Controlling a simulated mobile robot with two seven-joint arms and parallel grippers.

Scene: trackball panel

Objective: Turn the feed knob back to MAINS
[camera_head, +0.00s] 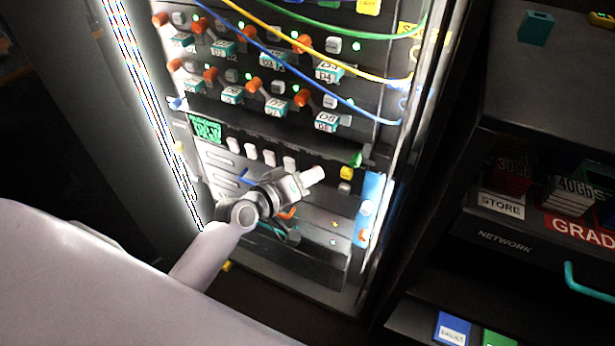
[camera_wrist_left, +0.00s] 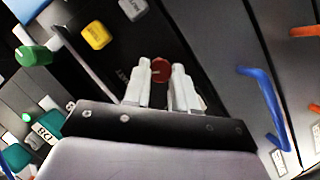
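A round red knob (camera_wrist_left: 160,68) shows in the left wrist view on a dark panel, between my left gripper's fingertips; I take it to be the feed knob. Its pointer and setting are not readable. My left gripper (camera_wrist_left: 161,72) has two pale fingers, parted, one on each side of the knob. I cannot tell whether they touch it. In the head view my left gripper (camera_head: 312,177) is at the lower part of the rack, left of a yellow button, and hides the knob. My right gripper is not in view.
The yellow button (camera_head: 346,172) and a green knob (camera_head: 355,159) are close to the gripper; both also show in the wrist view. Blue (camera_wrist_left: 264,100) and orange handles are on the other side. Cables (camera_head: 300,50) cross the upper rack. A dark shelf unit (camera_head: 505,238) stands right.

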